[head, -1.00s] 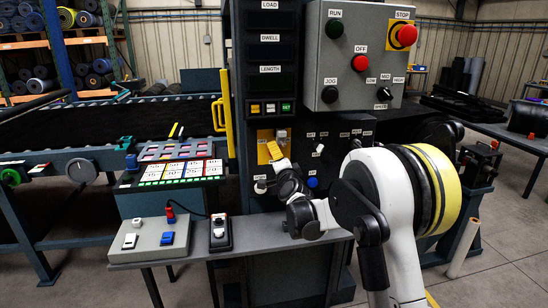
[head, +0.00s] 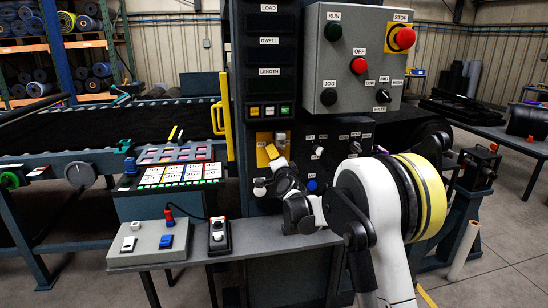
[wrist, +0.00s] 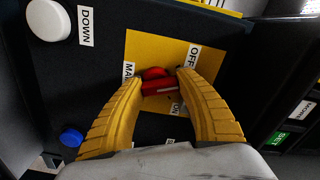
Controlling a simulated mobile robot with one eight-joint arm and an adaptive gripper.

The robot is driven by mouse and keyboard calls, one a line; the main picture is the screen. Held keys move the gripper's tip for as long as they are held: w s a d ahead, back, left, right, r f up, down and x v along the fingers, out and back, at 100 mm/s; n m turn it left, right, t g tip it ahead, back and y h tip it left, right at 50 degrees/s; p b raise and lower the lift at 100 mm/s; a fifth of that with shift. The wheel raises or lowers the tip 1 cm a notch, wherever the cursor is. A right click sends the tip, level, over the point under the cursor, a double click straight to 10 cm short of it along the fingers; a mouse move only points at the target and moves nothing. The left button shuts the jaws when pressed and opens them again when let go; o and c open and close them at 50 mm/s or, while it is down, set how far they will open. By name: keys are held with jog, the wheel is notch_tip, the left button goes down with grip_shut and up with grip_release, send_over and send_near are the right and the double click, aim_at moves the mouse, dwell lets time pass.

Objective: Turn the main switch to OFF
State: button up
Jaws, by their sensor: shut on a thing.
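The main switch is a red knob (wrist: 157,86) on a yellow plate (wrist: 146,47), with labels MAIN, OFF and ON around it in the wrist view. A pale line shows on the knob; I cannot tell for sure which label it points to. My gripper (wrist: 158,78) has its two yellow fingers on either side of the knob and is shut on it. In the head view, the yellow plate (head: 264,138) is on the dark press column, and my gripper (head: 272,151) is against it, hiding the knob.
A white button (wrist: 47,20) marked DOWN and a blue button (wrist: 71,138) lie near the left finger. A grey control box (head: 350,60) with a red STOP button is above right. A grey shelf (head: 270,242) with small switch boxes stands below.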

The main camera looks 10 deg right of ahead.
jog(key=n, duration=0.4)
jog(key=shift+a+n, duration=0.1)
jog(key=shift+n, duration=0.2)
jog(key=o, duration=1.2)
jog(key=shift+f, duration=0.1)
jog(key=shift+s, duration=0.1)
jog(key=s, duration=1.1)
jog(key=shift+s, duration=0.4)
